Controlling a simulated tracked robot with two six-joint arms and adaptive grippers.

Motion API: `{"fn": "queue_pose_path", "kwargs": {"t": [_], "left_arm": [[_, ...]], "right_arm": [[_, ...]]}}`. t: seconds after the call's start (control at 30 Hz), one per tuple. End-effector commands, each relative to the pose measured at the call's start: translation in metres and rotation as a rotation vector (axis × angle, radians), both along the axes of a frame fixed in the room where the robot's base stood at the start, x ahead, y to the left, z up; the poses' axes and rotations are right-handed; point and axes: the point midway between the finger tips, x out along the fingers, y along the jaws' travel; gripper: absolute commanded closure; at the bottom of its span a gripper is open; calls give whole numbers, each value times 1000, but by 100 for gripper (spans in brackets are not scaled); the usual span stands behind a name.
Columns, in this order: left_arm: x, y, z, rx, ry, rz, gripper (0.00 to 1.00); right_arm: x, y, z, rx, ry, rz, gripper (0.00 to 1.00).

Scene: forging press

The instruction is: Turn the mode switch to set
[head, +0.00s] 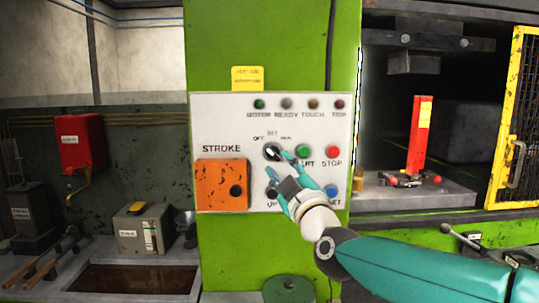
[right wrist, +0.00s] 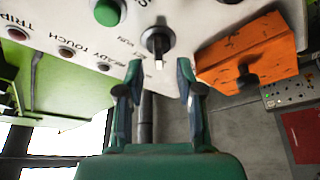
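The mode switch (head: 272,152) is a black rotary knob on the white control panel (head: 222,125), below the small labels OFF, SET and RUN. I cannot tell for sure which label it points at. In the right wrist view the switch (right wrist: 158,40) stands out from the panel with a pale mark on its handle. My right gripper (head: 281,171) is in front of the panel, just below the switch. In the right wrist view its two fingers (right wrist: 159,73) are spread with nothing between them, and the switch is just beyond the tips. My left gripper is not in view.
A green button (head: 303,152) and a red stop button (head: 332,152) sit right of the switch. An orange box (head: 222,185) juts out at lower left. A row of indicator lamps (head: 286,103) runs above. The press with a red block (head: 419,135) is at right.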

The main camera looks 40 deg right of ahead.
Motion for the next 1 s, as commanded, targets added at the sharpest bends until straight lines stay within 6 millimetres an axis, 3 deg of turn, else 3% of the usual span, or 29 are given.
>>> {"fn": "queue_pose_path", "kwargs": {"t": [0.1,0.3,0.67,0.9,0.93,1.0], "left_arm": [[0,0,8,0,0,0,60],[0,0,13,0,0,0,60],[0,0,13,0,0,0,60],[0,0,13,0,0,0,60],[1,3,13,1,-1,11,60],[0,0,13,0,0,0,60]], "right_arm": [[21,-6,7,0,3,0,64],[40,-10,13,0,0,1,64],[44,-11,13,1,0,2,64],[45,-11,12,0,2,3,100],[45,14,13,4,1,19,100],[46,-1,11,0,3,7,100]]}}
